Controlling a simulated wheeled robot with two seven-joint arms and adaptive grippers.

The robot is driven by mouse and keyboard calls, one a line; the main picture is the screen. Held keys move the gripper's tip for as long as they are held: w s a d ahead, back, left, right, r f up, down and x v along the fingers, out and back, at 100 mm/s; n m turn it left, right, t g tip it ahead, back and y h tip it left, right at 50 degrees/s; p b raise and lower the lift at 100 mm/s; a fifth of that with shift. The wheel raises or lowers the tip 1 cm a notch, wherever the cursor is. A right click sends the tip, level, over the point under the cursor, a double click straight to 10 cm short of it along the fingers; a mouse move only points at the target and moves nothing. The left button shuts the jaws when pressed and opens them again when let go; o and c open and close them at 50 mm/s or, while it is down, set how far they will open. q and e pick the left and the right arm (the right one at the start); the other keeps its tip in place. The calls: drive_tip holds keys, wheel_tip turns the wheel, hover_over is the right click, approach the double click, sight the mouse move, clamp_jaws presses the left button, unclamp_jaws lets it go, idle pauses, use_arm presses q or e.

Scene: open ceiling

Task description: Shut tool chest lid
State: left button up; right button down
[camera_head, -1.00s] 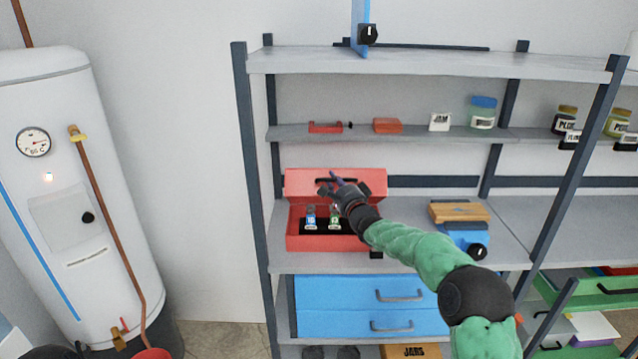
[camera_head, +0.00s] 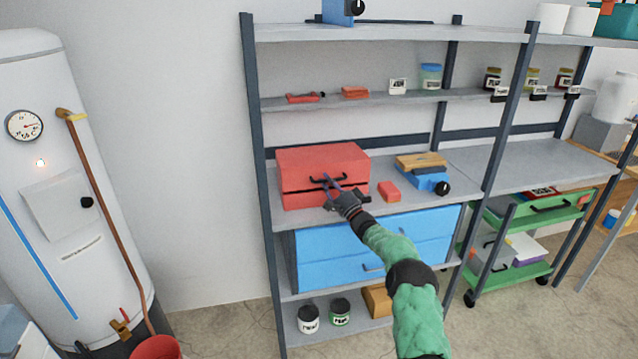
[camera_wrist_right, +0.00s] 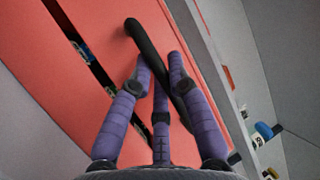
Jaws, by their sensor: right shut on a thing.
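The red tool chest (camera_head: 345,195) stands on the middle shelf in the head view. Its lid (camera_head: 315,160) is lowered almost onto the body, with a thin dark gap along the front. In the right wrist view this gap (camera_wrist_right: 82,48) shows bits of the contents. The black handle (camera_wrist_right: 143,45) is on the lid's front. My right gripper (camera_head: 332,184) is at the chest's front, its purple fingers shut around the handle; they also show in the wrist view (camera_wrist_right: 160,80). My left gripper is not in view.
A small red box (camera_head: 389,191) and a blue item with a black knob (camera_head: 428,180) sit right of the chest. Blue drawers (camera_head: 375,243) are below. A shelf with jars (camera_head: 431,77) runs above. A white boiler (camera_head: 75,190) stands at left.

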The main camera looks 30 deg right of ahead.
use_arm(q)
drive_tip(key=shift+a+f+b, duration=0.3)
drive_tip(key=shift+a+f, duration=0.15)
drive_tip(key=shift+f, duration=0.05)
use_arm(e)
drive_tip(key=shift+f, duration=0.65)
drive_tip(key=c, duration=1.3)
unclamp_jaws()
drive_tip(key=shift+o, duration=0.8)
drive_tip(key=shift+w, duration=0.1)
drive_tip(key=v, duration=1.2)
drive_tip(key=shift+f, duration=0.2)
